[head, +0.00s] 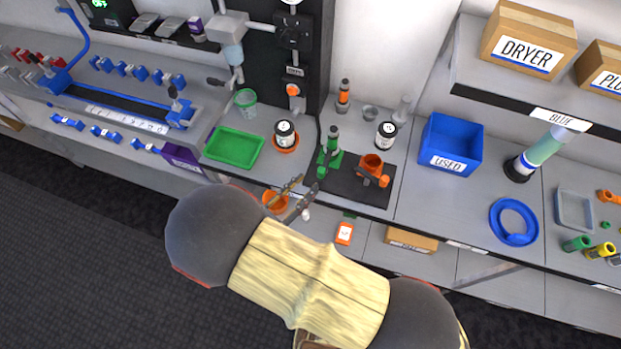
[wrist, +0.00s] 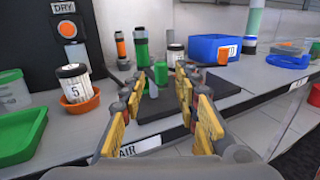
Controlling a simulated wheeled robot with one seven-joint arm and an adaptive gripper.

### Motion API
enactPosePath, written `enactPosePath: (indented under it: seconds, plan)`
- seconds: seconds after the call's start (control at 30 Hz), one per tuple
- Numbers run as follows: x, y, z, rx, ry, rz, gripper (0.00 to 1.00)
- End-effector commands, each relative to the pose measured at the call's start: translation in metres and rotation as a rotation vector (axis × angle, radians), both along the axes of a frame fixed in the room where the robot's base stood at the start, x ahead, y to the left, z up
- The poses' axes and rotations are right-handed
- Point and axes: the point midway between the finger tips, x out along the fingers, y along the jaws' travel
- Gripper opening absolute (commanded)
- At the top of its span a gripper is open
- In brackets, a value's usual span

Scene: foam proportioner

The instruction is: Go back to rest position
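My gripper (head: 307,184) is in front of the workbench edge in the head view, with its fingers apart. In the wrist view my gripper (wrist: 163,82) shows two yellow-padded fingers spread wide, with nothing seen held between them. Beyond the fingertips, a green device (head: 330,150) and an orange device (head: 371,172) stand on a black mat (head: 345,188). The green one also shows between and behind the fingers in the wrist view (wrist: 161,73). My arm covers the lower middle of the head view.
A jar (head: 285,132) sits in an orange dish beside a green tray (head: 234,148). A blue USED bin (head: 451,143) and a blue ring (head: 514,222) are to the right. Dark floor (head: 90,250) lies open at lower left.

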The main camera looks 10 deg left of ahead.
Motion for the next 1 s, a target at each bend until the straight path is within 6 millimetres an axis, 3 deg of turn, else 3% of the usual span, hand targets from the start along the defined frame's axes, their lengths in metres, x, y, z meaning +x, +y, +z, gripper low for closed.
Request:
enactPosePath:
  seconds: [0.6, 0.7, 0.9, 1.0]
  plan:
    - [-0.002, 0.001, 0.0, 0.003, -0.001, 0.0, 0.31]
    - [-0.003, -0.001, -0.009, 0.03, 0.023, -0.007, 0.31]
    - [-0.027, -0.044, -0.041, 0.091, 0.127, -0.144, 0.31]
    - [-0.048, -0.065, -0.044, 0.176, 0.184, -0.25, 0.31]
